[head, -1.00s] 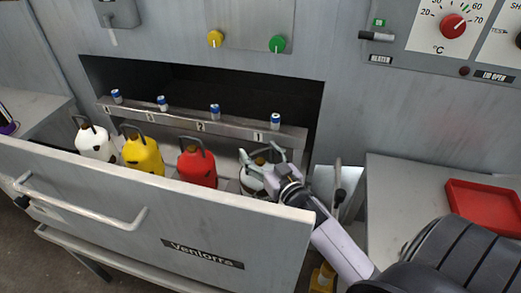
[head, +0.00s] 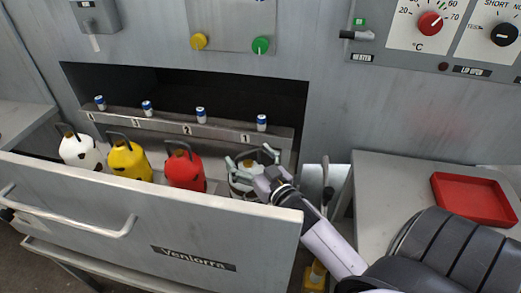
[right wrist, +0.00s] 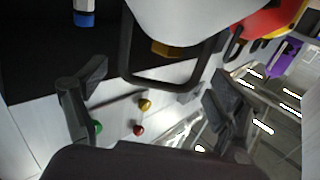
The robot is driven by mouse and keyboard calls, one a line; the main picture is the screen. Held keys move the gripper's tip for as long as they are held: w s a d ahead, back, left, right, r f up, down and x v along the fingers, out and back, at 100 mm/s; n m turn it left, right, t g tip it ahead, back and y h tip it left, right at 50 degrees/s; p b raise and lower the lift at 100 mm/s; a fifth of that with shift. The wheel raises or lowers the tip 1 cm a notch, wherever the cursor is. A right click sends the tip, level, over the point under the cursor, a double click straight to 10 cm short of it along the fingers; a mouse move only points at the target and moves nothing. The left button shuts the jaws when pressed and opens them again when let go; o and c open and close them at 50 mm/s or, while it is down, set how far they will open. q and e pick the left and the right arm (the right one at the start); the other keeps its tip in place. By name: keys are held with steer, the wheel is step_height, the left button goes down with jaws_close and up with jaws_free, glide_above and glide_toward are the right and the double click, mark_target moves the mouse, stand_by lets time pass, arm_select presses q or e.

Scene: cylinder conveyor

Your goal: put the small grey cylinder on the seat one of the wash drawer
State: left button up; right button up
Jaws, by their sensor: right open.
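The small grey cylinder (head: 238,187) stands inside the wash drawer (head: 150,200) below the number 1 label, its lower part hidden by the drawer front. My right gripper (head: 252,160) is at the top of this cylinder, its fingers open and apart. In the right wrist view the cylinder's pale body (right wrist: 190,15) and its dark handle (right wrist: 165,85) show between the two fingers of the gripper (right wrist: 155,95). I cannot tell whether a finger touches the handle. My left gripper is not in view.
White (head: 80,152), yellow (head: 130,162) and red (head: 185,172) cylinders stand in a row to the left in the drawer. A numbered rail (head: 170,126) with blue-and-white nozzles runs behind them. A red tray (head: 470,200) lies on the right-hand table (head: 385,185).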

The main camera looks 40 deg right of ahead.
steer(key=s+p, duration=0.1)
steer(key=s, duration=1)
steer(key=shift+s+a+p, duration=0.15)
steer(key=shift+a+p, duration=0.25)
steer(key=shift+r, duration=0.1)
